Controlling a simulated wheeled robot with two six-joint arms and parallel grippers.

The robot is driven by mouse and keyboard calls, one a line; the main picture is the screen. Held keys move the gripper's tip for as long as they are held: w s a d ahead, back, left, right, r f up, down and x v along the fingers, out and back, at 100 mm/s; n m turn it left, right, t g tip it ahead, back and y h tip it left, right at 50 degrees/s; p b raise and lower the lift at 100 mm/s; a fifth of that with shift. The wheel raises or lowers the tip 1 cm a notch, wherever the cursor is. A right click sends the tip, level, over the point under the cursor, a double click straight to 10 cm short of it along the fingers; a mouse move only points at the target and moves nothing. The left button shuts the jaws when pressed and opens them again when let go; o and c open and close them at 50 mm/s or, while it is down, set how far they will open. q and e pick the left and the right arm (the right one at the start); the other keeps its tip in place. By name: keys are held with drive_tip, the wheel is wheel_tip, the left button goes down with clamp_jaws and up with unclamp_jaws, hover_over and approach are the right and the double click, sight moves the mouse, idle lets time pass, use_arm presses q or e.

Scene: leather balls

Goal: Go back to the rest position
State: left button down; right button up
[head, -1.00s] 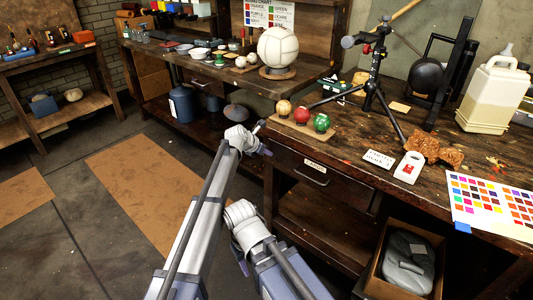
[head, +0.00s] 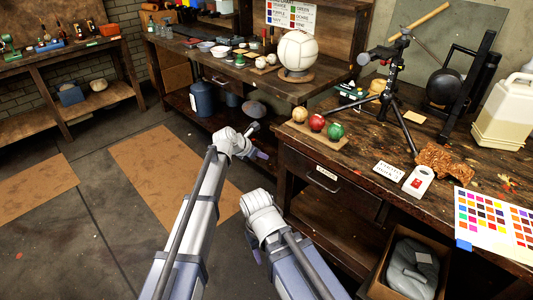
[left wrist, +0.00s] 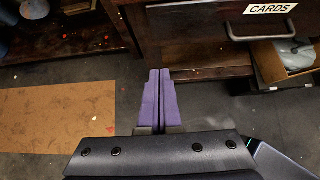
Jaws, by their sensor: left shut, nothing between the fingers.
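My left gripper (head: 261,155) is at the end of the left arm, in front of the workbench's drawer side and over the floor. In the left wrist view its two purple fingers (left wrist: 159,98) lie side by side, shut with nothing between them. My right arm is bent, its pale wrist joint lower in the head view. Only a small purple part of my right gripper (head: 254,249) shows behind that arm, so its jaws cannot be read.
The workbench (head: 372,180) stands close on the right, its drawer (head: 325,177) facing the arms. Three balls sit on a small wooden stand (head: 320,141) near its edge. An open box (head: 385,288) is below. Brown floor mats (head: 150,165) and bare floor lie left.

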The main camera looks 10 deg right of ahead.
use_arm(q)
drive_tip(key=shift+a, duration=0.1)
drive_tip(key=s+a+f+m+g+y, duration=0.2)
drive_tip(key=s+a+f+m+y, duration=0.1)
drive_tip(key=s+a+m, duration=1.1)
drive_tip(key=s+a+f+m+g+y, duration=0.35)
drive_tip(key=s+a+m, duration=0.75)
drive_tip(key=s, duration=0.5)
drive_tip(key=s+d+r+m+y+p, duration=0.1)
drive_tip(key=s+d+r+m+p, duration=0.3)
drive_tip(key=d+r+p, duration=0.6)
drive_tip(key=shift+s+r+y+p, duration=0.4)
drive_tip(key=shift+s+r, duration=0.15)
drive_tip(key=shift+s, duration=0.6)
drive_tip(key=shift+d, duration=0.1)
